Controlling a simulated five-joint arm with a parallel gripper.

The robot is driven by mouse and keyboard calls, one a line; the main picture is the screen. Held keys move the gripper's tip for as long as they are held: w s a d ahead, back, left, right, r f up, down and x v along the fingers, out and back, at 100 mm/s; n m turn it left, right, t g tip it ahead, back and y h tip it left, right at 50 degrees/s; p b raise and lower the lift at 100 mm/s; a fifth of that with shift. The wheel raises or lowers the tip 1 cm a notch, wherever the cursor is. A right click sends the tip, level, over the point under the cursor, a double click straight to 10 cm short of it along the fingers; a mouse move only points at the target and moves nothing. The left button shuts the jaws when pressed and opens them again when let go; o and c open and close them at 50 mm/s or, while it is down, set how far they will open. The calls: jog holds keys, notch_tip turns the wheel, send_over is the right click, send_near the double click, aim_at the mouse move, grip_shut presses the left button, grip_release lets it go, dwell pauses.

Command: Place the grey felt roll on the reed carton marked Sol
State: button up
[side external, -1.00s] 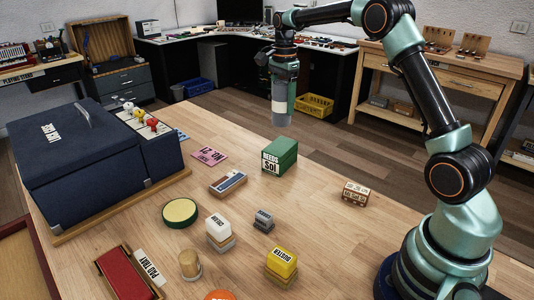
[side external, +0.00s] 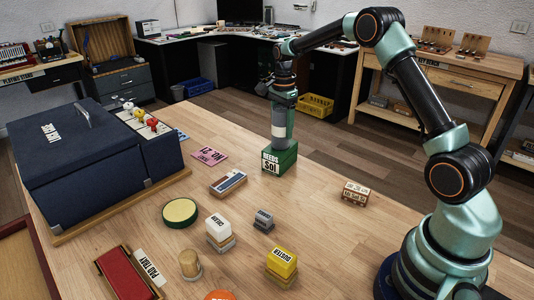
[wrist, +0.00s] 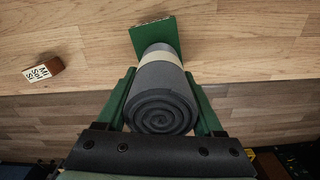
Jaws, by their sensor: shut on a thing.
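The grey felt roll (side external: 278,129) is upright in my gripper (side external: 284,133), with a pale band around it. In the wrist view the roll (wrist: 160,97) shows its spiral end between the two green fingers of my gripper (wrist: 160,112), which are shut on it. The green reed carton marked Sol (side external: 271,163) stands on the bench directly below the roll. Its green top (wrist: 158,33) shows past the roll's far end in the wrist view. The roll's lower end overlaps the carton's top in the side view; I cannot tell whether they touch.
A small wooden block with lettering (side external: 355,193) stands right of the carton. A blue and brown box (side external: 228,182) and a pink card (side external: 209,156) lie to its left. An eraser-like Cream block (side external: 219,229) and a yellow Duster block (side external: 282,262) are nearer.

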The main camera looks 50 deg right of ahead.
jog(key=o, duration=1.4)
jog(key=shift+f, duration=0.1)
notch_tip(320, 180, up, 11)
jog(key=shift+r, duration=0.15)
jog(key=shift+a+r, duration=0.1)
jog(key=shift+r, duration=0.55)
jog(key=s+a+r+n+t, duration=0.3)
jog(key=s+a+r+n, duration=0.3)
jog(key=s+a+n, duration=0.4)
jog(key=s+a+f+n+t, duration=0.1)
jog(key=s+a+n, duration=0.1)
jog(key=s+n, duration=0.1)
jog(key=s+a+f+n, duration=0.1)
jog(key=s+f+n, duration=0.1)
jog(key=s+n, duration=0.1)
jog(key=s+a+f+n+t, duration=0.1)
jog(key=s+a+f+n, duration=0.1)
jog(key=s, duration=0.3)
jog(key=shift+s+a+n+t, duration=0.2)
jog(key=shift+a+n+t, duration=0.15)
jog(key=shift+n, duration=0.55)
